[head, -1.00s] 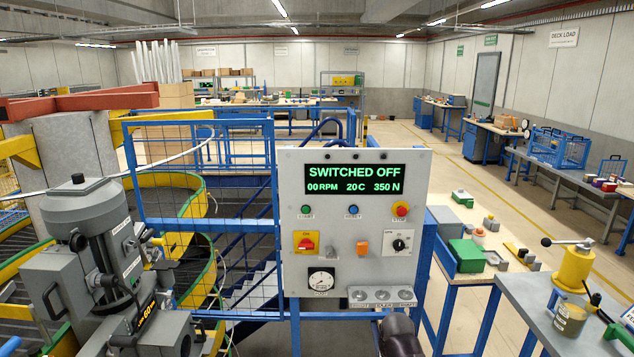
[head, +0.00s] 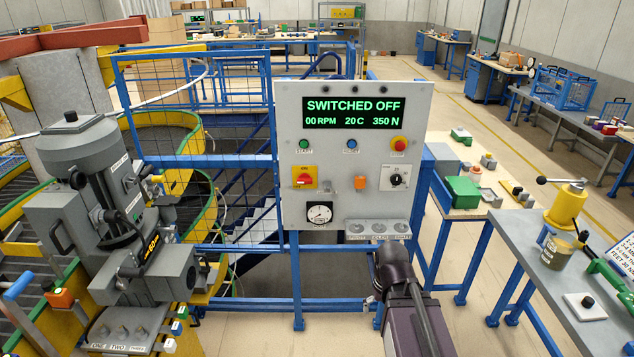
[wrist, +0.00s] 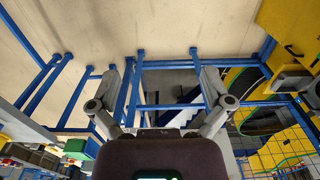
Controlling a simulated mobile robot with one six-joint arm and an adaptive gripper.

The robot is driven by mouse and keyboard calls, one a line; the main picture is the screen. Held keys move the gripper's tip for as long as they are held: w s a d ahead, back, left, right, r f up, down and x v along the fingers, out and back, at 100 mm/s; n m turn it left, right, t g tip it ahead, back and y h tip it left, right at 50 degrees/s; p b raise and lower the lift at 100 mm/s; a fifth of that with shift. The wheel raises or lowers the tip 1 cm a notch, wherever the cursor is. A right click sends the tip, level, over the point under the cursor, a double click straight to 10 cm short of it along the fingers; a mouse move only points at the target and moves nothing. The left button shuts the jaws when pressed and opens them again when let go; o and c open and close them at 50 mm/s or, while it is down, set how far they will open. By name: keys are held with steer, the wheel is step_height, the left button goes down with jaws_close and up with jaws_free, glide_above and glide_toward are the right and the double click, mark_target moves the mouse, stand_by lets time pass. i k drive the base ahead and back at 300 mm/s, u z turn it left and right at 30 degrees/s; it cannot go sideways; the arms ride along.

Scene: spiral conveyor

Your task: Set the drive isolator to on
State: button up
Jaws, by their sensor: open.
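The control panel (head: 340,225) stands upright in the head view, with a display (head: 353,111) reading "SWITCHED OFF", 00 RPM, 20 C, 350 N. A yellow plate with a small red switch (head: 304,178), which looks like the drive isolator, is on the panel's left side below the green button. Its lettering is too small to read. My arm is low in front of the panel's bottom right. In the wrist view my gripper (wrist: 162,82) is open and empty, its two fingers spread wide. It is apart from the isolator, which I cannot make out there.
The panel also holds a green (head: 304,144), a blue (head: 352,144) and a red button (head: 399,144), an orange part (head: 361,183), a black selector (head: 397,180) and a dial (head: 320,213). Grey machinery (head: 110,210) stands left; a workbench (head: 570,270) stands right. Blue railing surrounds the panel.

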mark_target(304, 178)
steer(key=k, duration=1.3)
steer(key=z, duration=0.3)
steer(key=i, duration=1.8)
steer(key=u, duration=0.35)
